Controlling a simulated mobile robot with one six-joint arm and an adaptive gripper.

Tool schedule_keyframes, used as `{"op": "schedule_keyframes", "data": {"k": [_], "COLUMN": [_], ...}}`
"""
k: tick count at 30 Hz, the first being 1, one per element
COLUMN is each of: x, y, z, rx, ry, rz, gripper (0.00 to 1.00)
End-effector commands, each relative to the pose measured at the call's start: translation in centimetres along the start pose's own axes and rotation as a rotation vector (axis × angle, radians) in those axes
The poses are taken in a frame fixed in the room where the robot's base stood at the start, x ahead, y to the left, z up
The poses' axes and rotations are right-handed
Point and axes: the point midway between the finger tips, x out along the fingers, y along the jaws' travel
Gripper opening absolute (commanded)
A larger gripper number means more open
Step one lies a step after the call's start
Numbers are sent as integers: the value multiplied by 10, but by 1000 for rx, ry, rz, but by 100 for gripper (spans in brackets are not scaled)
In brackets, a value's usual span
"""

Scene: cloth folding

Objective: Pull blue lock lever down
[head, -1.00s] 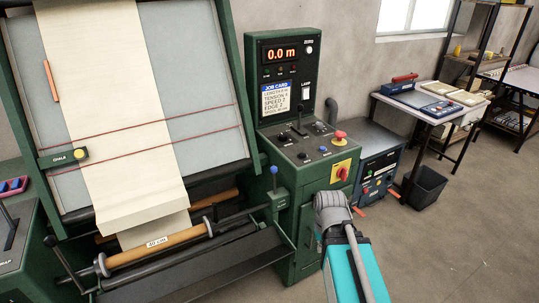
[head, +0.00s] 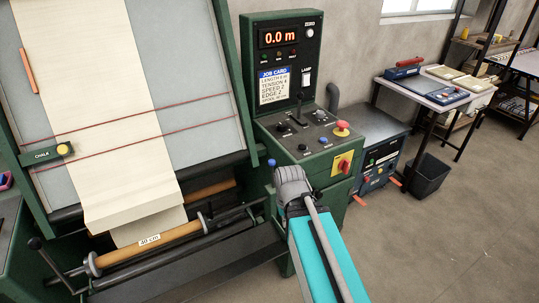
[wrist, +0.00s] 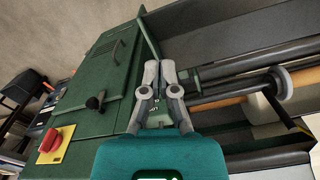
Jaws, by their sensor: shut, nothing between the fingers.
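The blue lock lever shows in the head view as a small blue knob (head: 271,163) at the left front corner of the green control cabinet. The grey end of my arm stands just right of it and hides the lower part of the lever. My gripper (wrist: 160,66) shows in the wrist view with its two grey fingers together and empty, over the cabinet's edge. Behind the fingers is a small green bracket (wrist: 188,76). The blue knob cannot be made out in the wrist view, so I cannot tell whether the fingers touch it.
The control cabinet carries a black joystick (head: 299,107), small knobs and a red rotary switch on a yellow plate (head: 343,164). To the left is the cloth roller (head: 150,246) with a black-knobbed crank lever (head: 50,262). Open floor lies to the right.

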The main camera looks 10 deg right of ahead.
Motion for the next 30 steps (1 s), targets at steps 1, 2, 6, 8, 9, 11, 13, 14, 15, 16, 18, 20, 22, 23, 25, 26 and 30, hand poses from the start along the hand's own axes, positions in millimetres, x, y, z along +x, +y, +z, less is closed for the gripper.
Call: {"op": "schedule_keyframes", "data": {"k": [1,2,6,8,9,11,13,14,15,16,18,20,22,23,25,26,30], "x": [0,0,-1,-3,-5,-10,-17,-21,-27,-32,-44,-55,-70,-76,-90,-96,-119], "y": [0,0,0,0,0,0,0,-3,-8,-9,-9,-8,-6,-6,-4,-3,0], "z": [0,0,-2,-6,-10,-19,-34,-42,-54,-64,-90,-114,-145,-157,-186,-198,-245], "rx": [0,0,-1,-3,-5,-10,-18,-21,-27,-33,-49,-61,-78,-85,-101,-108,-133], "ry": [0,0,2,7,13,25,47,58,76,91,129,167,216,236,284,304,385], "rz": [0,0,-1,-2,-3,-7,-12,-15,-19,-22,-30,-37,-44,-46,-51,-53,-56], "gripper": [0,0,0,0,0,0,0,0,0,0,0,0,0,0,0,0,0]}}
